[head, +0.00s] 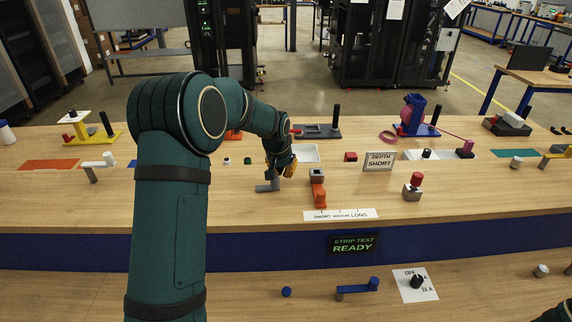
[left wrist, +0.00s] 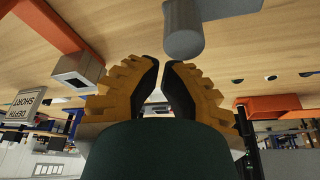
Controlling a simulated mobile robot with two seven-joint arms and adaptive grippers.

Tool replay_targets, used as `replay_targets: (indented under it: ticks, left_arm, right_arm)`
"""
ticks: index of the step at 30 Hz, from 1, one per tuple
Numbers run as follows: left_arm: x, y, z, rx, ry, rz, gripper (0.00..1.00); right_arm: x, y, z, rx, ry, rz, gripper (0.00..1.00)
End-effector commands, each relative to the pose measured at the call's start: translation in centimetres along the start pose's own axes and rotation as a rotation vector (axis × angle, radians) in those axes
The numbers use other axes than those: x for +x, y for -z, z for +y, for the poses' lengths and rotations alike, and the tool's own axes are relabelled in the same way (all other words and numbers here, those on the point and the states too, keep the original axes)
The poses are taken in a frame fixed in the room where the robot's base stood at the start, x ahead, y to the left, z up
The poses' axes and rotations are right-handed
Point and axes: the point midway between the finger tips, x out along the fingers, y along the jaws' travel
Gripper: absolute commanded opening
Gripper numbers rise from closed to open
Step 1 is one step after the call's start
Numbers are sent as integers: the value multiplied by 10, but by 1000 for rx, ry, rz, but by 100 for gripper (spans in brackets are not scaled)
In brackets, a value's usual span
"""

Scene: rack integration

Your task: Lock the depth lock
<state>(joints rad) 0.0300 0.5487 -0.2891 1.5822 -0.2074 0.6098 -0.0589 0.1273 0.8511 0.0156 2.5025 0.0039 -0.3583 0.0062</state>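The sign reading DEPTH SHORT (head: 380,161) stands on the bench; it also shows in the left wrist view (left wrist: 24,103). Left of it are an orange slide with a grey block (head: 318,190) and a small grey lever with an upright post (head: 268,187). I cannot tell for sure which part is the depth lock. In the left wrist view the post is a grey cylinder (left wrist: 183,32) just beyond my fingertips. My left gripper (head: 283,168) hangs beside the lever, fingers a narrow gap apart and nothing between them (left wrist: 164,64).
A SHORT-to-LONG scale strip (head: 340,214) lies in front of the slide. A white tray (head: 305,153) is behind my left gripper. A lower front shelf holds a blue lever (head: 358,288) and a dial plate (head: 415,285).

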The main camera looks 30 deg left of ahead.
Motion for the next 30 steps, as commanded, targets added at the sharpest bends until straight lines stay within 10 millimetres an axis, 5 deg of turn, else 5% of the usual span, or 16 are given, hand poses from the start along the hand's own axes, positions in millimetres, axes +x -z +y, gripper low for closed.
replay_targets:
  ticks: [30]
  left_arm:
    - [-4, -14, 4, 68, -24, 0, 0]
  right_arm:
    - [2, -1, 1, -1, 0, -2, 47]
